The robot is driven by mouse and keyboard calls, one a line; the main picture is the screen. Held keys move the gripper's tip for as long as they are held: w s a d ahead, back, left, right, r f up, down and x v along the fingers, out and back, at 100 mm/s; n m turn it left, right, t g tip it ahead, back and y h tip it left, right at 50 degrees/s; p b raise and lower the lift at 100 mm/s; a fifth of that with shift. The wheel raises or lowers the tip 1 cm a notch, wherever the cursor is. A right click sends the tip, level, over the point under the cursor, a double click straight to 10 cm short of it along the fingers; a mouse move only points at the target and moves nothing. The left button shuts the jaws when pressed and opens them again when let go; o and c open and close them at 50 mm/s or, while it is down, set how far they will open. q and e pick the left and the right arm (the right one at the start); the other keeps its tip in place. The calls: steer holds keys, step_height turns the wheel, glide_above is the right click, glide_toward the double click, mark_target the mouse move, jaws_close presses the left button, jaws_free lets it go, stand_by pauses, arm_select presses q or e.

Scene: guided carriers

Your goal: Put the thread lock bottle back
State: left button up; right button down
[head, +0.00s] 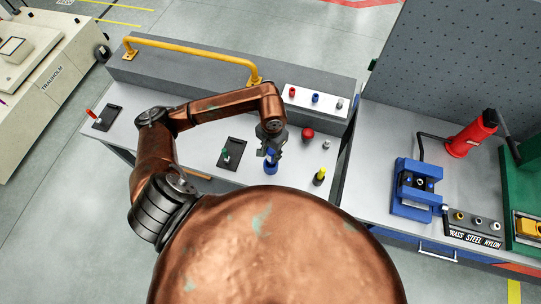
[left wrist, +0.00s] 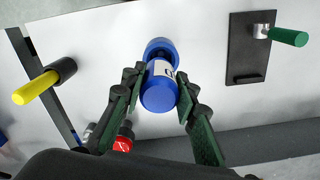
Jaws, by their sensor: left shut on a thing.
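My left gripper (head: 271,146) is shut on a blue bottle with a white label (head: 270,161), over the light grey worktop. In the left wrist view the fingers (left wrist: 160,92) stand on either side of the blue bottle (left wrist: 159,98), with its blue end facing the camera. A darker blue round part shows at its far end. I cannot tell whether the bottle touches the worktop. My right gripper is not in view.
A green-handled piece on a black plate (head: 222,162) lies left of the bottle. A red knob (head: 307,133), a small grey piece (head: 326,144) and a yellow-and-black piece (head: 319,177) stand to the right. A white panel (head: 301,103) and yellow rail (head: 190,51) are behind.

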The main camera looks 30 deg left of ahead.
arm_select(q)
step_height(320, 180, down, 2)
steer(key=shift+s+a+f+p, duration=0.1)
steer(key=shift+s+p, duration=0.05)
steer(key=shift+p, duration=0.5)
steer(key=shift+f, duration=0.55)
steer(key=o, duration=0.9)
steer(key=shift+c, duration=0.2)
steer(key=o, duration=0.3)
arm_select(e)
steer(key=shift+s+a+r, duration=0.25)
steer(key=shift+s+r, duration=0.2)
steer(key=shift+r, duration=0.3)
arm_select(q)
steer(key=shift+r, duration=0.55)
step_height(320, 180, up, 11)
steer(key=b, duration=0.2)
steer(key=shift+b, duration=0.4)
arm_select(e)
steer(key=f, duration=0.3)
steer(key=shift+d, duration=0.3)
